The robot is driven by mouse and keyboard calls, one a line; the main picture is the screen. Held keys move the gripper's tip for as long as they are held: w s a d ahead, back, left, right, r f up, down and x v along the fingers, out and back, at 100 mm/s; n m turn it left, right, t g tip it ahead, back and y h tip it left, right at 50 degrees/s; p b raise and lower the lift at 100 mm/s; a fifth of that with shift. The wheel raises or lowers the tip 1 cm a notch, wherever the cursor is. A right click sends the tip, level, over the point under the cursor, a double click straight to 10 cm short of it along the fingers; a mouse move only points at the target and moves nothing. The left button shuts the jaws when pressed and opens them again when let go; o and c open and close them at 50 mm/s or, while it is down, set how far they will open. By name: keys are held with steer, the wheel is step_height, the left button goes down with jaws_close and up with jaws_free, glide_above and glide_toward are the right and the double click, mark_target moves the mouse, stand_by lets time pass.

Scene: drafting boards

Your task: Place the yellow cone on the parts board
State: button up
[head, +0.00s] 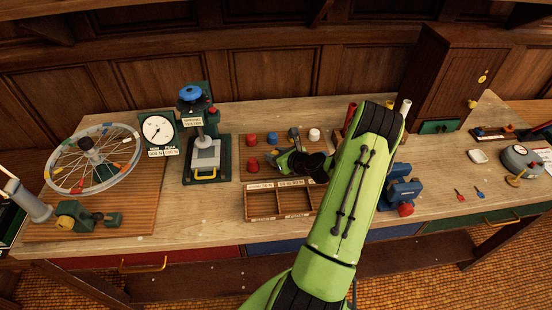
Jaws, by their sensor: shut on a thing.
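I cannot make out the yellow cone in this view. A brown board (262,176), which looks like the parts board, lies mid-table with red, blue and white round pieces on it. Two red pieces (252,139) are at its left, a blue piece (272,138) is beside them, and a white piece (314,134) is at the back right. My green arm reaches in from the lower right. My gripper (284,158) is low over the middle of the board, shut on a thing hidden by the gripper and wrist.
A wooden compartment tray (247,207) sits in front of the board. A press (195,140) and round dial (157,130) stand left, with a spoked wheel (64,160) beyond. A blue vise (402,186) is right of my arm.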

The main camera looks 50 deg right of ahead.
steer(key=shift+s+f, duration=0.1)
steer(key=shift+f, duration=0.75)
steer(key=shift+s+r, duration=0.1)
steer(key=o, duration=1.1)
